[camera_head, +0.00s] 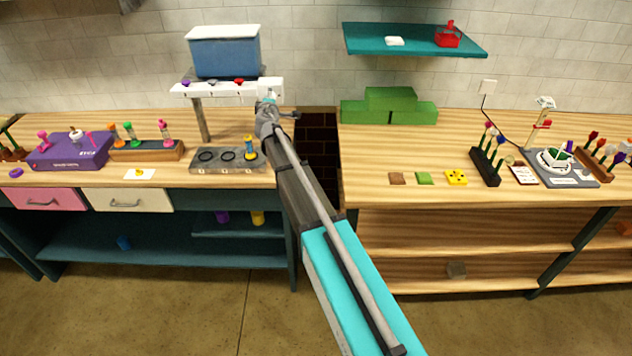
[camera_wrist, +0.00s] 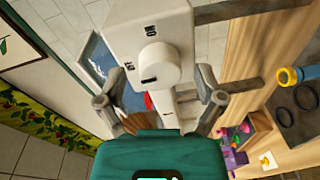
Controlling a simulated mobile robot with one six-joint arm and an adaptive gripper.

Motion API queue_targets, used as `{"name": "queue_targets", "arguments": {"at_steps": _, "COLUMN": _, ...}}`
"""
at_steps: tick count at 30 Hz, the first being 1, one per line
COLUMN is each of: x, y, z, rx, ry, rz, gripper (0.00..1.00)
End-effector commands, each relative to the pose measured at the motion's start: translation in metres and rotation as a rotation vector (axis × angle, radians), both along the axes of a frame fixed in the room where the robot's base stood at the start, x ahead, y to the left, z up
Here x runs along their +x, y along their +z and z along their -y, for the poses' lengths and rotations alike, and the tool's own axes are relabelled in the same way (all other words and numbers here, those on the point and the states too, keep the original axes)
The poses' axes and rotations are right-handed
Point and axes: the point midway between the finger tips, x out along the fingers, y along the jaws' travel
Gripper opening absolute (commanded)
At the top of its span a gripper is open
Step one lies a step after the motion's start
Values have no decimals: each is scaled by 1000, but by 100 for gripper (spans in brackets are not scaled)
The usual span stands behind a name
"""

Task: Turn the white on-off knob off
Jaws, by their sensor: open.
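The white knob (camera_wrist: 158,62) is a round cap on the end face of a white housing (camera_wrist: 174,22) in the wrist view. It has a dark mark near its lower left rim. Two small dark labels sit above it and to its left; their words are too small to read surely. My gripper (camera_wrist: 160,92) is open, with one finger left and one right of the knob, apart from it and holding nothing. In the head view my gripper (camera_head: 268,98) is at the right end of the white bar (camera_head: 215,90) under the blue tank (camera_head: 225,55); the knob is hidden there.
Below the bar, a grey tray (camera_head: 228,166) with dark rings and a yellow-blue item stands on the left counter. A purple box (camera_head: 68,152) is further left. Green blocks (camera_head: 390,98) stand on the right counter, past a gap.

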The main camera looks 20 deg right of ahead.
Motion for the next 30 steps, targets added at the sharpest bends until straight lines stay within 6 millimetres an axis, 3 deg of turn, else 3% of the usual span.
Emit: {"name": "queue_targets", "arguments": {"at_steps": 30, "x": 0, "y": 0, "z": 1, "rx": 486, "ry": 0, "rz": 157, "gripper": 87}}
